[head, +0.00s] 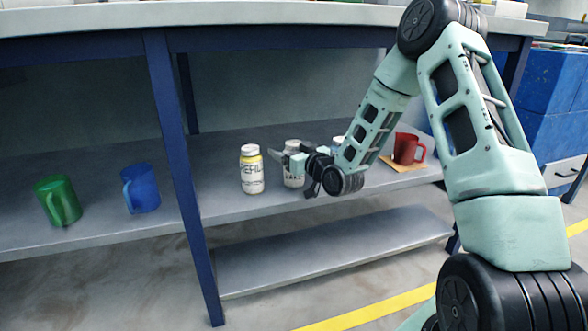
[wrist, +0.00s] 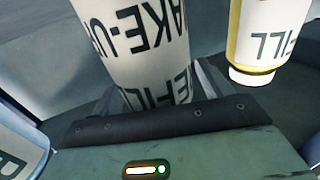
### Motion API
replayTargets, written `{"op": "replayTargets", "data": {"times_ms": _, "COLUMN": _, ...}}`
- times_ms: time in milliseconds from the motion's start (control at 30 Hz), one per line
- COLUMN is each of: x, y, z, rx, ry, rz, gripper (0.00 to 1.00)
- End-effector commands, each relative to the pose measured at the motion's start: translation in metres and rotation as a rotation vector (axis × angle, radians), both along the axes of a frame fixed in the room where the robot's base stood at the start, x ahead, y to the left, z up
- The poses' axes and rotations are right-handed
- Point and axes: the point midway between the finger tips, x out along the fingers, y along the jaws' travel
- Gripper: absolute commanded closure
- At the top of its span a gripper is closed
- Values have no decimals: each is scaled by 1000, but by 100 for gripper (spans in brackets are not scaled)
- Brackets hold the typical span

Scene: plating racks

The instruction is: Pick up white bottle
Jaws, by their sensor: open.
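A white bottle (head: 293,178) with dark "MAKE-UP" lettering stands upright on the shelf, partly hidden by my gripper (head: 288,160). In the wrist view the white bottle (wrist: 135,45) fills the upper middle, and its lower part in the picture lies between the two fingers of my gripper (wrist: 158,92). The fingers are open on either side of the bottle. I cannot tell whether either finger touches it.
A yellow-tinted bottle (head: 252,172) stands close to the left; it also shows in the wrist view (wrist: 262,40). Another labelled container (wrist: 18,150) is at the wrist view's left. A red mug (head: 408,148), blue mug (head: 142,188) and green mug (head: 60,202) share the shelf (head: 215,195). A blue post (head: 175,150) stands left.

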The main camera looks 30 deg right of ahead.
Motion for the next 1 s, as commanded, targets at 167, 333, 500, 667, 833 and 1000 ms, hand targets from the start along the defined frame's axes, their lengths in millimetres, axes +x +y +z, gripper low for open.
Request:
{"op": "replayTargets", "data": {"times_ms": 167, "x": 0, "y": 0, "z": 0, "rx": 0, "ry": 0, "rz": 0, "gripper": 44}}
{"op": "replayTargets", "data": {"times_ms": 333, "x": 0, "y": 0, "z": 1, "rx": -1, "ry": -2, "rz": 0, "gripper": 79}}
{"op": "replayTargets", "data": {"times_ms": 500, "x": 0, "y": 0, "z": 1, "rx": -1, "ry": -1, "rz": 0, "gripper": 79}}
{"op": "replayTargets", "data": {"times_ms": 667, "x": 0, "y": 0, "z": 15, "rx": -2, "ry": -3, "rz": 1, "gripper": 79}}
{"op": "replayTargets", "data": {"times_ms": 833, "x": 0, "y": 0, "z": 50, "rx": -3, "ry": -3, "rz": 1, "gripper": 79}}
{"op": "replayTargets", "data": {"times_ms": 1000, "x": 0, "y": 0, "z": 81, "rx": -3, "ry": -3, "rz": 0, "gripper": 79}}
